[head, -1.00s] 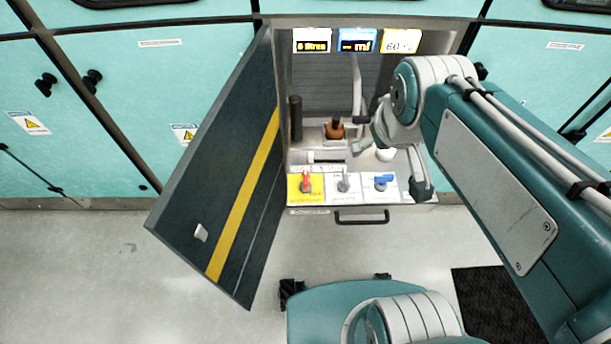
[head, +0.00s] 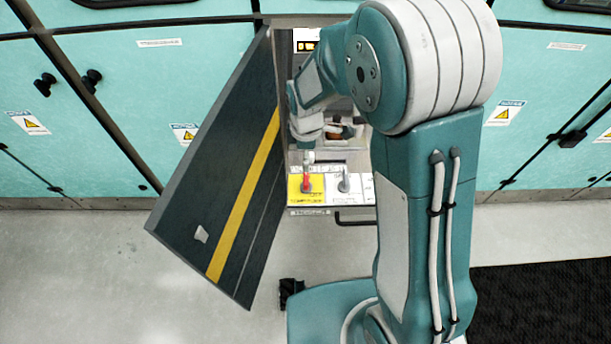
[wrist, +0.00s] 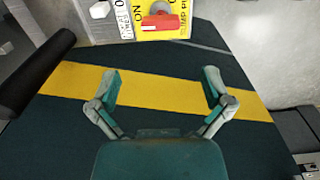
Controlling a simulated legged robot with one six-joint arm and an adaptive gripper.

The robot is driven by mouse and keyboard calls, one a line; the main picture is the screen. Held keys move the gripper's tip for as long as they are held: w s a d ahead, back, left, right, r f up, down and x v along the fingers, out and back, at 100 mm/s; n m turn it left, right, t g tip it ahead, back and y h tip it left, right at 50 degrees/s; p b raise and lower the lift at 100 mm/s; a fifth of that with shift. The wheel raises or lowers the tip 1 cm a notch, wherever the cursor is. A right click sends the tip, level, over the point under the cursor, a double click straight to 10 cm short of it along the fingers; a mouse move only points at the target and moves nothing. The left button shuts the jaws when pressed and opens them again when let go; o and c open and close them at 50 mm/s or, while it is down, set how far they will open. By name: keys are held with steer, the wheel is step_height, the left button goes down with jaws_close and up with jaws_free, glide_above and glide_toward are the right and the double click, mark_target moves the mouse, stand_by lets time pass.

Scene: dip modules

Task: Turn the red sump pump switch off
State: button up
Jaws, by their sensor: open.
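The red sump pump switch (head: 306,183) sits on a yellow plate (head: 316,190) at the left end of the switch row in the open cabinet. In the wrist view the red switch (wrist: 160,21) is at the top, with "ON" lettering beside it on the yellow plate (wrist: 133,30). My gripper (wrist: 160,87) is open and empty, its two fingers spread wide and apart from the switch in that view. In the head view my gripper (head: 308,155) is just behind the red switch; its fingers are small there, and contact cannot be told.
A grey switch (head: 344,184) stands to the right of the red one; my arm hides the rest of the row. The open dark door (head: 205,190) with a yellow stripe stands close on the left. A black drawer handle (head: 353,221) is below.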

mark_target(306, 177)
step_height(306, 177, down, 11)
steer(key=shift+f, duration=0.1)
stand_by(0.4)
steer(key=c, duration=1)
